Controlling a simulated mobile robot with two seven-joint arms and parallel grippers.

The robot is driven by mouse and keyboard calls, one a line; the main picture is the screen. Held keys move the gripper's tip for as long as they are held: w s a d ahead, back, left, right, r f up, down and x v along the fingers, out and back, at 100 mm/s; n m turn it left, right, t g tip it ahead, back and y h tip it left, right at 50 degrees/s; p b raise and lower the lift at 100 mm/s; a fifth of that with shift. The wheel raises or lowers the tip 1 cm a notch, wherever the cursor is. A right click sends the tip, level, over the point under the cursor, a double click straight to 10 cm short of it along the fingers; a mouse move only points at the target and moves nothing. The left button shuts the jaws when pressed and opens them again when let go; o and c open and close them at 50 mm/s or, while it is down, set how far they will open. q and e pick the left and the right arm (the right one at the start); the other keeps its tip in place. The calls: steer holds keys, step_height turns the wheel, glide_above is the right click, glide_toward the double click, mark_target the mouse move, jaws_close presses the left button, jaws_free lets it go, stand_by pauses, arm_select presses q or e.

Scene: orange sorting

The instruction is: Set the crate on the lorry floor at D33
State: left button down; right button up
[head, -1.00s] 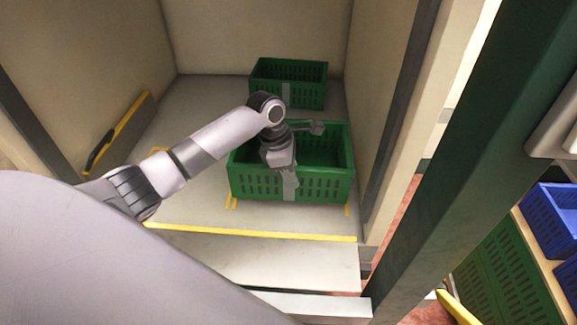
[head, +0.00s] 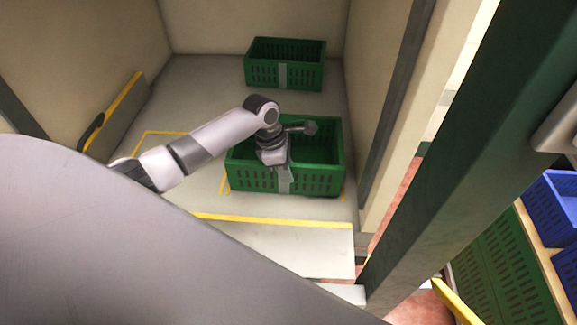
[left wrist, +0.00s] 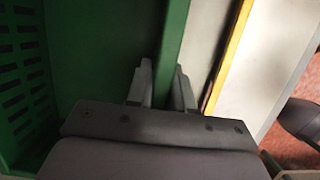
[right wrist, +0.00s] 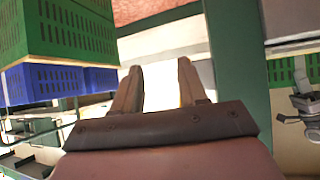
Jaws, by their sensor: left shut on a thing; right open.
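The green crate (head: 318,182) with a grey front label is inside the lorry, over yellow floor marks towards the front of the lorry floor (head: 190,185). My left gripper (head: 282,172) is shut on the crate's near wall by the label. In the left wrist view, its fingers (left wrist: 163,85) straddle the green wall (left wrist: 173,35). The crate looks level and empty; I cannot tell whether its base touches the floor. My right gripper (right wrist: 160,88) is open and empty, seen only in the right wrist view. No D33 lettering is legible.
Another green crate (head: 263,73) stands at the back wall. A yellow-edged panel (head: 118,110) leans at the left wall. A dark green post (head: 470,150) stands at right, with blue crates (head: 552,215) beyond. Marked floor left of the held crate is clear.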

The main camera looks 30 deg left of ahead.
arm_select(q)
steer(key=shift+w, duration=0.1)
steer(key=c, duration=0.9)
jaws_free()
steer(key=shift+a, duration=0.1)
steer(key=v, duration=0.7)
steer(key=shift+r, duration=0.1)
step_height(320, 180, up, 9)
steer(key=shift+r, duration=0.1)
